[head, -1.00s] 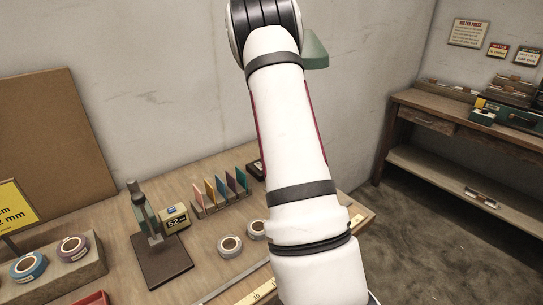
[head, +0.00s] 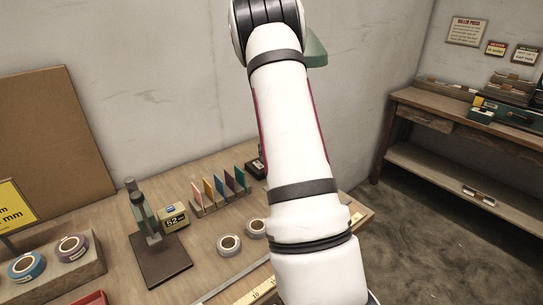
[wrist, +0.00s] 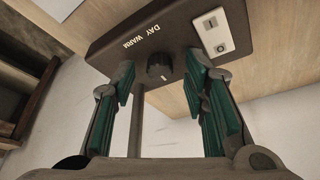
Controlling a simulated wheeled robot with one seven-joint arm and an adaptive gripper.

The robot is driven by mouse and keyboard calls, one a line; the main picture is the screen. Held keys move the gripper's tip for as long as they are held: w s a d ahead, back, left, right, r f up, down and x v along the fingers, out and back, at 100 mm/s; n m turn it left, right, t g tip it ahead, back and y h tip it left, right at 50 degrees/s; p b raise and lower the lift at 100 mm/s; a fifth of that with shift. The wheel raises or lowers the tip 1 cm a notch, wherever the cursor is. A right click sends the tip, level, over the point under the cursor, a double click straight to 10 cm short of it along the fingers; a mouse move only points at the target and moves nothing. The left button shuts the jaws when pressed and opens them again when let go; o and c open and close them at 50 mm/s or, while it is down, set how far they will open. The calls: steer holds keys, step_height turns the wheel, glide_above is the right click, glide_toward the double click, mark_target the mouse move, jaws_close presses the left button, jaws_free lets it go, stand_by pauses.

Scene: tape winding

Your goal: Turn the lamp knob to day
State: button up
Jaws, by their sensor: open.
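The lamp knob (wrist: 159,66) is a dark round knob on a dark control box (wrist: 110,42) in the wrist view. The words DAY and WARM are printed on the box in white, upside down in this view. A faint light mark shows on the knob, but where it points is hard to tell. My gripper (wrist: 162,88) is open, with green finger pads on both sides of the knob and gaps between. In the head view my arm hides the gripper and the knob.
A white rocker switch (wrist: 214,33) sits on the same box. In the head view, a rack of coloured cards (head: 220,191), a yellow gauge box (head: 174,217) and a tape roll (head: 229,245) stand on the workbench (head: 205,262), left of my arm. A green piece (head: 316,52) shows behind the arm.

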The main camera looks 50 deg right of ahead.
steer(key=v, duration=0.3)
steer(key=shift+r, duration=0.15)
steer(key=s+a, duration=0.8)
steer(key=shift+s+a, duration=0.15)
steer(key=shift+a, duration=0.2)
